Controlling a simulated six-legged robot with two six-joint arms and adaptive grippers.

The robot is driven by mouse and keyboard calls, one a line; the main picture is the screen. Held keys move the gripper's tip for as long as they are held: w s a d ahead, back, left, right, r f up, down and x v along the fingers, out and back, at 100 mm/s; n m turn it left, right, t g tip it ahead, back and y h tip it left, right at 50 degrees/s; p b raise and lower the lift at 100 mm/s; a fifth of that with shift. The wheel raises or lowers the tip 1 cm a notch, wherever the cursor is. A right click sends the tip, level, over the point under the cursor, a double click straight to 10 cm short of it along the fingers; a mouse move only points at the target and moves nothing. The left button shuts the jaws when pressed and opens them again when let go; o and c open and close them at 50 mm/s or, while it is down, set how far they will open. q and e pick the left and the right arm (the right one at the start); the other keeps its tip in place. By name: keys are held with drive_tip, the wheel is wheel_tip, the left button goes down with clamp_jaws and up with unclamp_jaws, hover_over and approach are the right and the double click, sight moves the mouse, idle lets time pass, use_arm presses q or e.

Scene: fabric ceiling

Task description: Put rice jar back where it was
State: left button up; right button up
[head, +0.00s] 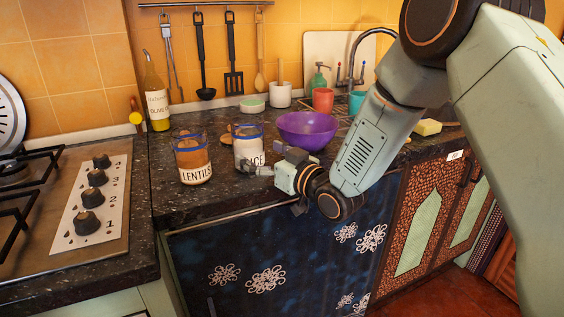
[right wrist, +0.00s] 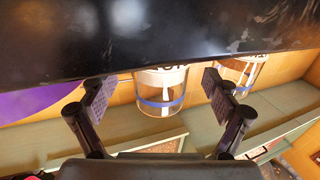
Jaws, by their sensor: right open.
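The rice jar (head: 249,151) is clear with a blue band, white contents and a label partly hidden by my gripper. It stands upright on the dark counter (head: 235,196), right of the lentils jar (head: 193,160). My right gripper (head: 268,167) is open, in front of the rice jar at its right side. In the right wrist view, which is upside down, the rice jar (right wrist: 159,97) shows beyond and between the spread fingers (right wrist: 158,88). The lentils jar (right wrist: 238,72) is behind one finger there. My left gripper is not in view.
A purple bowl (head: 307,130) stands close behind my right gripper. An olive oil bottle (head: 156,93), a white utensil pot (head: 281,95) and a red cup (head: 323,100) stand farther back. A stove (head: 62,215) is at left. Counter left of the lentils jar is clear.

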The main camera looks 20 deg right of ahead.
drive_tip(key=p+v, duration=0.2)
drive_tip(key=v, duration=0.7)
drive_tip(key=shift+s, duration=0.1)
